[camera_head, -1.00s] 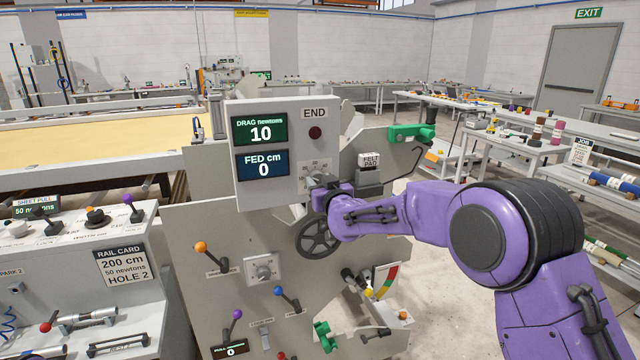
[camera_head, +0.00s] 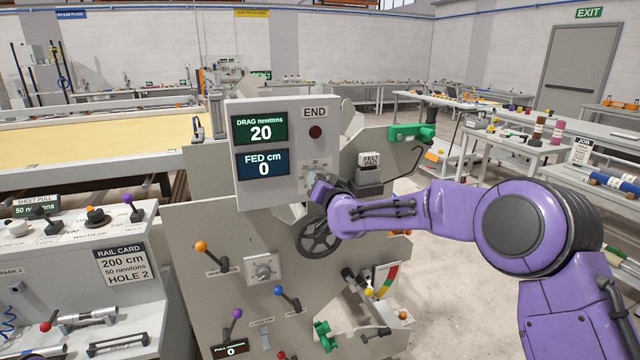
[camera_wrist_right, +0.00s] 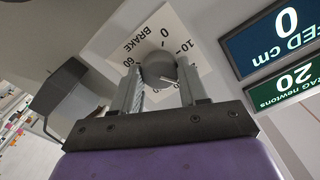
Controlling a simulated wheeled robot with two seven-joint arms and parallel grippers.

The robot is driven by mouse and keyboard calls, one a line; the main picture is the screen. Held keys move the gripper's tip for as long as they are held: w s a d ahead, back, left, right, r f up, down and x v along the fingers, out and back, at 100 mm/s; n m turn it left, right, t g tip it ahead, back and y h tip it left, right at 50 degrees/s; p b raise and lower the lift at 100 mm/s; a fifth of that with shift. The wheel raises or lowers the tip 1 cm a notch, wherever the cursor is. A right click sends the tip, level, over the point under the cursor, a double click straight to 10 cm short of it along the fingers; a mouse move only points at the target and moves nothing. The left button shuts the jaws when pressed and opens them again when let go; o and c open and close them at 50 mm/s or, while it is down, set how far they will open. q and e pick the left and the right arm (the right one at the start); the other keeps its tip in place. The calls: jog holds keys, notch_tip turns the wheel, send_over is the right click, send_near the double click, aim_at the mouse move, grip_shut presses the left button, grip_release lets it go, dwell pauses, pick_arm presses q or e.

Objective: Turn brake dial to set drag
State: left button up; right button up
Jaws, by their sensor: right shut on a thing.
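The grey round brake dial (camera_wrist_right: 160,68) sits on a white scale plate marked BRAKE, with 0, 10 and 60 readable in the right wrist view. My right gripper (camera_wrist_right: 161,84) has its two fingers on either side of the dial and is shut on it. In the head view my right gripper (camera_head: 322,187) covers the dial, and part of the scale plate (camera_head: 315,167) shows above it. The green drag display (camera_head: 260,131) reads 20 newtons. My left gripper is not in view.
The blue display (camera_head: 262,164) reads FED 0 cm. A rail card (camera_head: 122,264) reads 200 cm, 50 newtons, hole 2. A black handwheel (camera_head: 318,238) is just below my right gripper, and a felt pad block (camera_head: 369,176) is to its right.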

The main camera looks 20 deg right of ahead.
jog(key=shift+m, duration=0.5)
jog(key=o, duration=1.1)
jog(key=shift+c, duration=0.2)
jog(key=s+b, duration=0.3)
jog(key=s, duration=0.7)
jog(key=shift+s+d, duration=0.2)
jog(key=shift+s, duration=0.05)
